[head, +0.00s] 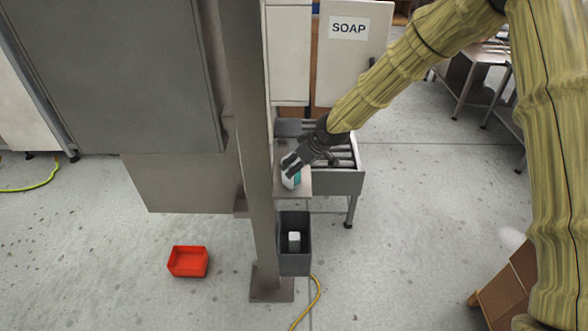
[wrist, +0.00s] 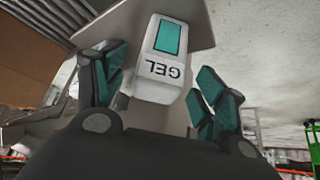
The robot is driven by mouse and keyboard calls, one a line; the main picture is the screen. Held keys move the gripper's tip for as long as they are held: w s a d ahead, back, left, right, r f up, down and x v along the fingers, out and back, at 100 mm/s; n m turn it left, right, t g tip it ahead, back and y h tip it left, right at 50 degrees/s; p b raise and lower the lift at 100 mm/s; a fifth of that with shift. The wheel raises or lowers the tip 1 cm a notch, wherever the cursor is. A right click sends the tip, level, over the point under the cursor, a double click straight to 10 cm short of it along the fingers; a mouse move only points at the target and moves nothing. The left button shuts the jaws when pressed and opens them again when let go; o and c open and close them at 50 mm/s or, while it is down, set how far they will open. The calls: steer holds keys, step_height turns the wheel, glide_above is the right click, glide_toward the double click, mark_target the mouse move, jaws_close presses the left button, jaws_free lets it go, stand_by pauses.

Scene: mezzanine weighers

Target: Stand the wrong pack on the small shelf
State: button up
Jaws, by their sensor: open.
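A white pack (head: 291,179) with a teal panel is at the small shelf (head: 306,187) beside the grey post. In the wrist view the pack (wrist: 160,58) reads GEL, upside down in the picture. It appears to stand on the shelf plate (wrist: 200,22), though its contact with the plate is hidden. My gripper (head: 291,170) is at the pack from above right in the head view. In the wrist view my gripper (wrist: 162,85) is open, with one finger on each side of the pack and gaps showing between.
A grey post (head: 245,120) stands just left of the shelf. A roller conveyor (head: 340,180) lies behind and right, below a SOAP sign (head: 348,27). A dark bin (head: 295,265) under the shelf holds a white item (head: 294,241). A red bin (head: 188,262) is on the floor.

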steer(key=b+v, duration=0.1)
steer(key=v, duration=0.6)
steer(key=shift+b, duration=0.3)
steer(key=shift+s, duration=0.1)
steer(key=s+d+f+m+g, duration=0.1)
steer(key=s+d+f+m, duration=0.2)
steer(key=s+f, duration=0.9)
steer(key=s+d+f+m+g, duration=0.2)
steer(key=s+d+f, duration=0.1)
steer(key=s+f, duration=0.95)
steer(key=s+d+f+m+h, duration=0.1)
steer(key=s+d+f, duration=0.2)
steer(key=s, duration=0.4)
steer(key=s+d+f+m+g+h, duration=0.1)
steer(key=s+d+f+m+h, duration=0.1)
steer(key=s+d, duration=0.3)
steer(key=s+d+f+m+h, duration=0.1)
steer(key=s+d+f, duration=0.4)
steer(key=s, duration=0.5)
steer(key=shift+s+g+h, duration=0.3)
steer(key=shift+s, duration=0.05)
